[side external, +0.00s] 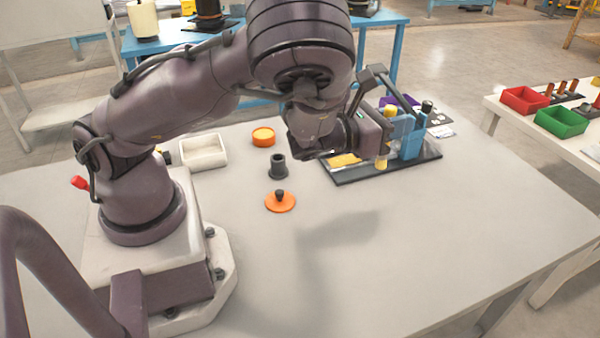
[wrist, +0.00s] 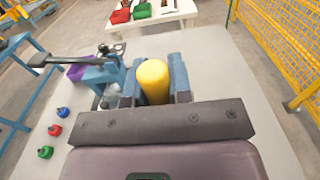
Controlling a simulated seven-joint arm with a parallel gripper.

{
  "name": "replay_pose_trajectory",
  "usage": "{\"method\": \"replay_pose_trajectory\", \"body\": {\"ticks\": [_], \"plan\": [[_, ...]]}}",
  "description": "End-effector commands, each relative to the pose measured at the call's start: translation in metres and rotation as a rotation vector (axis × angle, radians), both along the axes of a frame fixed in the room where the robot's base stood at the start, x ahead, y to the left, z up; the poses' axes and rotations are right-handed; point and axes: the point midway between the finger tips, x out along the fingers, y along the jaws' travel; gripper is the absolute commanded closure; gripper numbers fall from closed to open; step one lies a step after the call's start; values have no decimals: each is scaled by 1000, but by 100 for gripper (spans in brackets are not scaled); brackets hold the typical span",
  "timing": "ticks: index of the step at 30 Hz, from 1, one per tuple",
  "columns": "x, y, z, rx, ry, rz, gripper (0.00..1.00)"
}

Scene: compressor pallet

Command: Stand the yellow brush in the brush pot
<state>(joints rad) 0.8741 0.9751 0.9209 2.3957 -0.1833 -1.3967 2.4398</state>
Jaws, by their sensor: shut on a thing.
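My gripper (side external: 388,148) is at the right of the table, by the dark pallet (side external: 372,176). In the wrist view, the blue fingers of my gripper (wrist: 154,72) are shut on the yellow brush (wrist: 153,82), a rounded yellow cylinder. A yellow end of it shows in the side view (side external: 381,163); its bristles cannot be made out. A dark grey open cup (side external: 278,167), which looks like the brush pot, stands upright on the table to the left of my gripper, apart from it. I see nothing standing out of it.
An orange disc with a black knob (side external: 280,202) lies before the cup. An orange round dish (side external: 263,137) and a white tray (side external: 203,151) are behind and left. A blue machine (side external: 411,143) stands on the pallet. The front right of the table is clear.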

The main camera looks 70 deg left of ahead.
Motion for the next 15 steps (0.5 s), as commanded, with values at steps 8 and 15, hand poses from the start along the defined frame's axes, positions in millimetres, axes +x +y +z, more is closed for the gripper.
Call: {"method": "replay_pose_trajectory", "body": {"ticks": [8,15], "plan": [[0,8,-1,4,-1,18,100],[-22,90,-34,7,5,205,100]]}}
